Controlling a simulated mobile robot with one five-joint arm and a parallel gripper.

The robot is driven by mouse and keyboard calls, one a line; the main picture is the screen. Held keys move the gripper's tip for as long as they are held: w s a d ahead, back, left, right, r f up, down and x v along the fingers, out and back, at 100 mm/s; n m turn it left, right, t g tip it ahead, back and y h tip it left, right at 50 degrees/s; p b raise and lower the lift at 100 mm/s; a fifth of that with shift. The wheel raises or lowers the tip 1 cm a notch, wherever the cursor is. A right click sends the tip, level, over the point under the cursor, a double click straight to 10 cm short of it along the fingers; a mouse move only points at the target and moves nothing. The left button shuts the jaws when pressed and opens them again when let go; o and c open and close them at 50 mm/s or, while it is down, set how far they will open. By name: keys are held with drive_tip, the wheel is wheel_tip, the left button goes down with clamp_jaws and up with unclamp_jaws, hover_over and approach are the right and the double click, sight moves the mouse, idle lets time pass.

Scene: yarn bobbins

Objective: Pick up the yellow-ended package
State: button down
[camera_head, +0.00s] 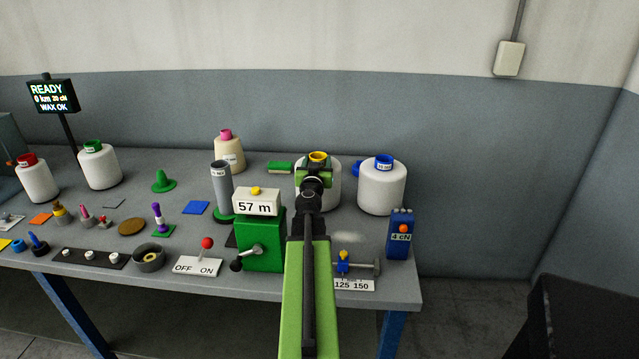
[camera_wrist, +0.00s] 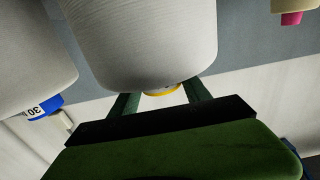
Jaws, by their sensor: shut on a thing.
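The yellow-ended package is a white cylinder (camera_head: 333,187) with a yellow end (camera_head: 318,156) on top, at the back right of the bench. My gripper (camera_head: 316,170) is shut on its yellow end from the front. My arm hides much of its front and base, so I cannot tell whether it touches the bench. The wrist view is upside down. There the white body (camera_wrist: 140,45) fills the upper middle, and the yellow end (camera_wrist: 163,92) sits between my two dark green fingers.
A blue-ended package (camera_head: 382,187) stands close on the right. A pink-ended cone (camera_head: 229,155) and a grey tube (camera_head: 221,188) stand to the left. A green box marked 57 m (camera_head: 262,240) is beside my arm. A blue 4 cN box (camera_head: 400,238) is at the right edge.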

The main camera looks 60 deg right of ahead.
idle(0.3)
wheel_tip(320, 180, up, 10)
drive_tip(key=p, duration=1)
